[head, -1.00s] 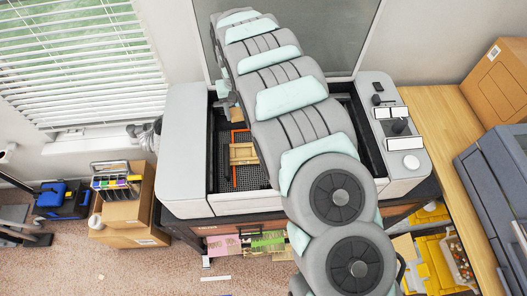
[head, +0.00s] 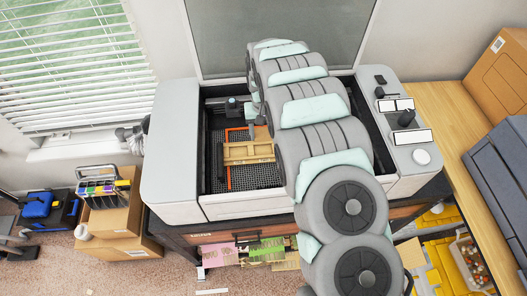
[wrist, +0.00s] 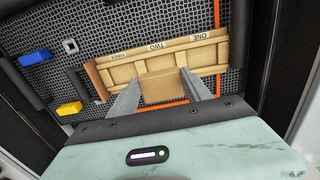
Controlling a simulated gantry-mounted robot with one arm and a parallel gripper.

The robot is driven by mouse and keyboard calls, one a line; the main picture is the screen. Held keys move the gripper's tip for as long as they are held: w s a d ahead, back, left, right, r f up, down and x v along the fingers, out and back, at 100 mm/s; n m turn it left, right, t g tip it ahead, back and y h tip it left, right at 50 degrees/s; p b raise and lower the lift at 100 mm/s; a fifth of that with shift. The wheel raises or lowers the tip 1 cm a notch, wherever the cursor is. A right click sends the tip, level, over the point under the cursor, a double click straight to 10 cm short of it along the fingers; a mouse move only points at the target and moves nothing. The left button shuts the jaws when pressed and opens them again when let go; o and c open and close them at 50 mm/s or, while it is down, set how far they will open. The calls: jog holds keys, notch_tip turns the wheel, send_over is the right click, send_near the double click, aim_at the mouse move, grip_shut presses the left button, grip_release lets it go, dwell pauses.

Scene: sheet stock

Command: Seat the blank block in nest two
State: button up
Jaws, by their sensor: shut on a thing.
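The wooden nest fixture (wrist: 112,72) lies on the black mesh bed, its rail lettered ONE, TWO and THREE from right to left, upside down in the wrist view. It also shows in the head view (head: 235,153). My gripper (wrist: 161,76) is shut on a tan block (wrist: 164,88), taken as the blank block, one finger at each side. The block overlaps the middle compartment, nest two (wrist: 158,65), and the fixture's near edge in the wrist view. I cannot tell its height or whether it touches the fixture. In the head view my arm hides the block.
An orange outline marks the mesh bed. The machine's pale walls (head: 165,185) surround the bed.

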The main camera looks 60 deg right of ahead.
aim_at(263, 135)
notch_tip(263, 135, down, 7)
jog(key=shift+d+f+p, duration=0.1)
jog(key=shift+f+p, duration=0.1)
jog(key=shift+p, duration=0.5)
jog(key=shift+f, duration=0.45)
grip_shut()
jog(key=o, duration=1.2)
grip_release()
jog(key=shift+c, duration=0.2)
jog(key=o, duration=0.3)
jog(key=shift+r, duration=0.15)
notch_tip(263, 135, up, 11)
jog(key=shift+r, duration=0.45)
jog(key=shift+r, duration=0.1)
